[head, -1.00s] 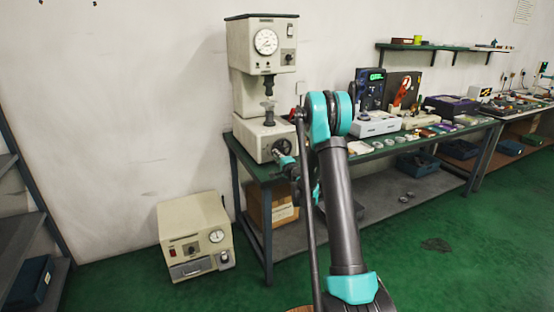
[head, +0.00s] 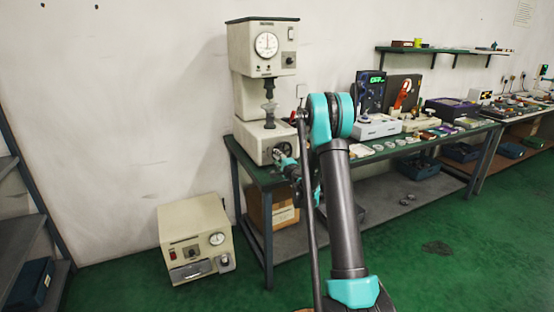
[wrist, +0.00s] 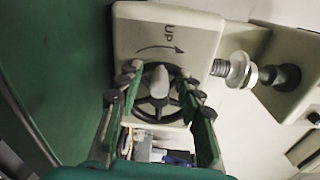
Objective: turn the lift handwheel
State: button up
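The lift handwheel (wrist: 142,108) is a dark spoked wheel on the front of a cream bench tester (head: 262,62). A pale grip knob (wrist: 159,80) stands out from the wheel towards the wrist camera. My gripper (wrist: 160,78) is open in the wrist view, its two green fingers with dark pads on either side of the knob. Small gaps seem to show between pads and knob; contact is not clear. In the head view my gripper (head: 284,158) is at the wheel, which it partly hides. An "UP" label with a curved arrow (wrist: 162,48) is above the wheel.
The tester's lift screw and anvil (wrist: 235,70) show right of the wheel in the wrist view. The green workbench (head: 247,172) carries more instruments and small parts to the right. A cream box with a gauge (head: 195,238) is on the floor at left.

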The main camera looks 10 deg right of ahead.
jog(key=v, duration=1.2)
jog(key=s+a+r+n+g+y, duration=0.1)
jog(key=s+a+n+g, duration=0.3)
jog(key=s, duration=0.5)
jog(key=s+a+r+n+g, duration=0.1)
jog(key=s+a+n+g, duration=0.25)
jog(key=s+n, duration=0.4)
jog(key=s+d+f+n+g+h, duration=0.1)
jog(key=s+d+f+h, duration=0.1)
jog(key=s, duration=0.7)
jog(key=s+d+f+n+g+h, duration=0.2)
jog(key=s+d+f, duration=0.1)
jog(key=s, duration=0.6)
jog(key=s+d+f+n+g+h, duration=0.1)
jog(key=s+d+f+g, duration=0.1)
jog(key=s, duration=0.8)
jog(key=shift+d+f+h, duration=0.4)
jog(key=shift+d+f, duration=0.25)
jog(key=shift+d, duration=0.05)
jog(key=shift+n, duration=0.25)
jog(key=shift+c, duration=0.5)
